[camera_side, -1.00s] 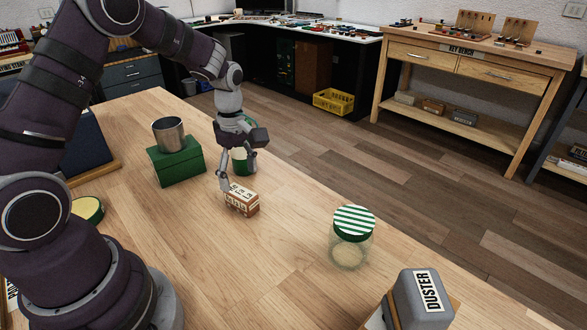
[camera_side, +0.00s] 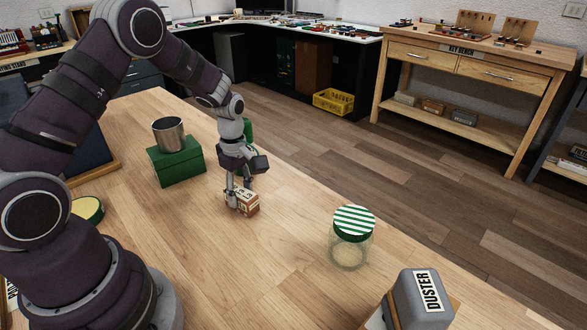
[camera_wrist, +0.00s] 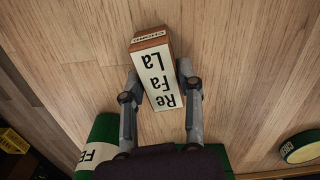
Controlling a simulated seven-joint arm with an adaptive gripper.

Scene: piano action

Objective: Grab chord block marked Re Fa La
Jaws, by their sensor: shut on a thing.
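The chord block (camera_side: 250,204) is a small wooden block lying on the bench. In the wrist view its pale top label (camera_wrist: 159,78) reads Re Fa La. My gripper (camera_wrist: 158,72) has one finger on each long side of the block and is shut on it. In the side view my gripper (camera_side: 235,198) is down at bench height, and its fingers hide part of the block. The block appears to rest on the bench top.
A green box (camera_side: 181,169) with a metal cup (camera_side: 169,134) stands to the left. A glass jar with a striped lid (camera_side: 353,223) stands to the right, and a grey duster (camera_side: 421,299) is at the front right. A green thing stands behind my gripper.

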